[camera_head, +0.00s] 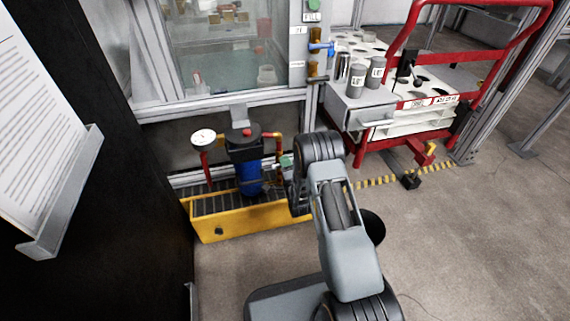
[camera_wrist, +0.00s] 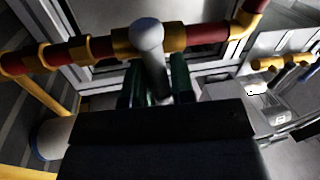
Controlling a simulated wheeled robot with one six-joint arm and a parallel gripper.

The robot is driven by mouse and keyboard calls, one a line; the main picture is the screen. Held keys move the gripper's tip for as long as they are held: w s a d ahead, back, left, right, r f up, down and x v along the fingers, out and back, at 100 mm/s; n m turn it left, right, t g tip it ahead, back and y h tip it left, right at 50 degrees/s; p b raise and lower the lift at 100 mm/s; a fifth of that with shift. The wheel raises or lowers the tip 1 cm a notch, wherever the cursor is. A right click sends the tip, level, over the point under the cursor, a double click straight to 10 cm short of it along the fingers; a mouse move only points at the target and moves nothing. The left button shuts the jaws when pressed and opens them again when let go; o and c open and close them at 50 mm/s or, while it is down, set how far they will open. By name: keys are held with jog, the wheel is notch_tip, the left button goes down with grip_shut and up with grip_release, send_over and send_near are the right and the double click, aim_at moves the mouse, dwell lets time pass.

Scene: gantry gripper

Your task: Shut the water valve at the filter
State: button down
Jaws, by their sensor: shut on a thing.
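The water filter (camera_head: 249,178) has a blue bowl and black head and stands in a yellow tray (camera_head: 245,222) in the head view. A red pipe with brass-coloured fittings (camera_head: 278,148) comes off its right side. In the wrist view this pipe (camera_wrist: 208,34) runs across the top. A pale grey valve handle with a rounded end (camera_wrist: 146,36) stands out in front of it. My gripper (camera_wrist: 157,82) has its green fingers either side of the handle's stem and is shut on it. In the head view my gripper (camera_head: 287,164) is partly hidden by my wrist, and the handle cannot be made out.
A round gauge (camera_head: 203,137) stands left of the filter. A glass-fronted cabinet (camera_head: 225,50) rises behind, with a blue-handled valve (camera_head: 320,47) on its frame. A red cart (camera_head: 440,100) stands at right. A dark panel (camera_head: 100,215) fills the left. The floor at lower right is clear.

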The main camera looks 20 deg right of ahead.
jog(key=shift+f+m, duration=0.1)
jog(key=shift+m, duration=0.2)
jog(key=c, duration=1.1)
grip_release()
